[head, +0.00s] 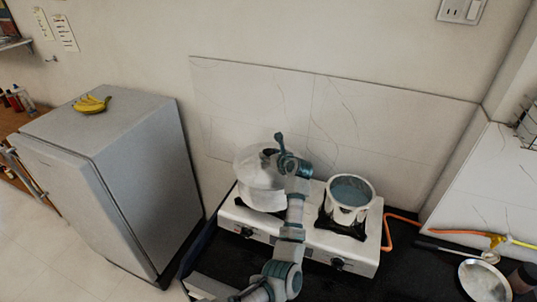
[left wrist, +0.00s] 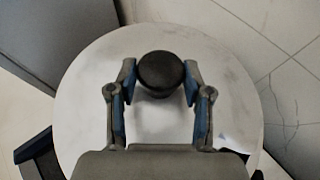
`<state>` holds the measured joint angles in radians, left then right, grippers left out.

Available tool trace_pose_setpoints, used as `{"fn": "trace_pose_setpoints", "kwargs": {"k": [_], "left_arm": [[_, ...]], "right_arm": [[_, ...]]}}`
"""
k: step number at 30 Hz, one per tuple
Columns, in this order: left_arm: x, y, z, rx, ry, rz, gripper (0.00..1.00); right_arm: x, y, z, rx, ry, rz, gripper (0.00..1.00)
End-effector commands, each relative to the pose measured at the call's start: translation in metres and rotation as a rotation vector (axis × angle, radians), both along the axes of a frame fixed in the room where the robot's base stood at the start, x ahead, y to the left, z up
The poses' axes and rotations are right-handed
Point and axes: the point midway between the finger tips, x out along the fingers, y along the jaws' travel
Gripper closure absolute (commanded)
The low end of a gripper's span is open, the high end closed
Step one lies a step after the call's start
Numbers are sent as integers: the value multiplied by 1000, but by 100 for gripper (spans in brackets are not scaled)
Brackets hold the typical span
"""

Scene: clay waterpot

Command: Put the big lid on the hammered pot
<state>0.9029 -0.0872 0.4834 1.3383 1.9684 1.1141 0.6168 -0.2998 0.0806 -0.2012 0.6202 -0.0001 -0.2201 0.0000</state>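The big lid (head: 252,165) is a pale round disc with a black knob (left wrist: 161,73). In the head view it is over a light-coloured pot (head: 262,197) on the stove's left burner; my arm hides part of both. A second light pot (head: 347,211), open-topped with a bluish inside, stands on the right burner. I cannot tell which pot is the hammered one. My left gripper (head: 277,158) is at the lid's knob. My right gripper is not in view.
The white two-burner stove (head: 315,247) stands on a dark counter against a tiled wall. A grey fridge (head: 140,180) with bananas (head: 92,104) on top is to the left. An orange hose (head: 404,219) and a pan (head: 484,281) lie to the right.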

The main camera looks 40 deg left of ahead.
Motion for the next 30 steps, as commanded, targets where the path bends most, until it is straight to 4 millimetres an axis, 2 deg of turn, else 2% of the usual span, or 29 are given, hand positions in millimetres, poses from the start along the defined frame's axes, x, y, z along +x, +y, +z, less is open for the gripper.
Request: {"fn": "trace_pose_setpoints", "kwargs": {"k": [1,3,14,17,24,30], "left_arm": [[-1,-1,-11,-11,16,0,37],[-1,-1,-9,-8,14,-1,23],[-3,-9,0,1,6,-2,23],[-7,-20,5,3,4,-3,23],[-27,-64,24,-3,4,-3,23],[-40,-90,36,-5,6,-2,23]], "right_arm": [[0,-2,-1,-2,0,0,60],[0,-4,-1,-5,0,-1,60],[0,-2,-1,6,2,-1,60],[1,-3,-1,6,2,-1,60],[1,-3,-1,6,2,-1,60],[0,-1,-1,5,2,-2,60]]}}
